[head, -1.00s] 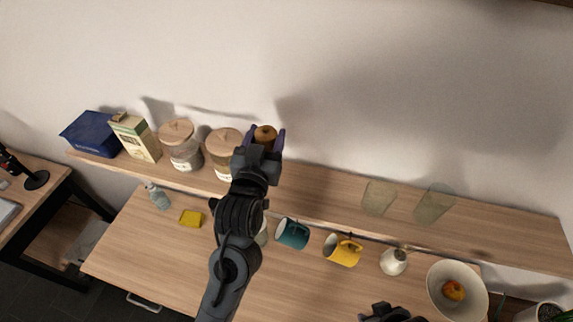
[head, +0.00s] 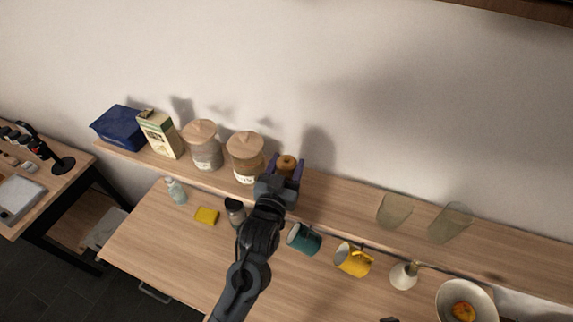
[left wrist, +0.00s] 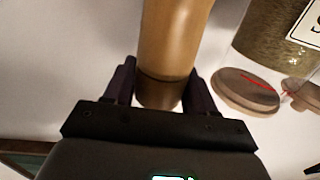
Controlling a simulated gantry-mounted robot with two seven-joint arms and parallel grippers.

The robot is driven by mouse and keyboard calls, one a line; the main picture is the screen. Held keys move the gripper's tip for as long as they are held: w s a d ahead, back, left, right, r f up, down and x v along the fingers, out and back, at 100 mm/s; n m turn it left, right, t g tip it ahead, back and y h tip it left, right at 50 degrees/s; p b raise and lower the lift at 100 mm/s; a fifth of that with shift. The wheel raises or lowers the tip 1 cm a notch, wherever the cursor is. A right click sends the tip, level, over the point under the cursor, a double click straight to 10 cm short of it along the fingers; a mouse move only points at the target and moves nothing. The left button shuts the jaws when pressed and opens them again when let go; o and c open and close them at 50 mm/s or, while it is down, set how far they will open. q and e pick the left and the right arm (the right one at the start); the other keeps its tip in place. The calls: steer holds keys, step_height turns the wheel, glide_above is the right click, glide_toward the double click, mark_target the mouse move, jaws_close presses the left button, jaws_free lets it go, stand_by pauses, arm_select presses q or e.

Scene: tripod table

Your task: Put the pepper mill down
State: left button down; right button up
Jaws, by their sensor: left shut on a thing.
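The pepper mill (head: 287,163) is brown wood with a round knob. In the head view it stands about upright over the wall shelf, just right of the glass jars. My left gripper (head: 284,174) is shut on it, one dark finger on each side. In the left wrist view the mill (left wrist: 172,50) runs between the fingers of the left gripper (left wrist: 160,90). Its foot is hidden behind the gripper in the head view, so I cannot tell whether it touches the shelf (head: 340,197). Only a dark scrap of my right gripper (head: 389,320) shows at the bottom edge.
A wooden-lidded jar (head: 246,165) stands close left of the mill; it also shows in the left wrist view (left wrist: 275,40). Two clear glasses (head: 394,210) stand farther right. Between mill and glasses the shelf is bare. Teal (head: 304,239) and yellow mugs (head: 352,259) are below its front edge.

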arm_select(q)
steer(key=shift+c, duration=2.3)
jaws_free()
steer(key=shift+f, duration=0.1)
steer(key=shift+o, duration=0.5)
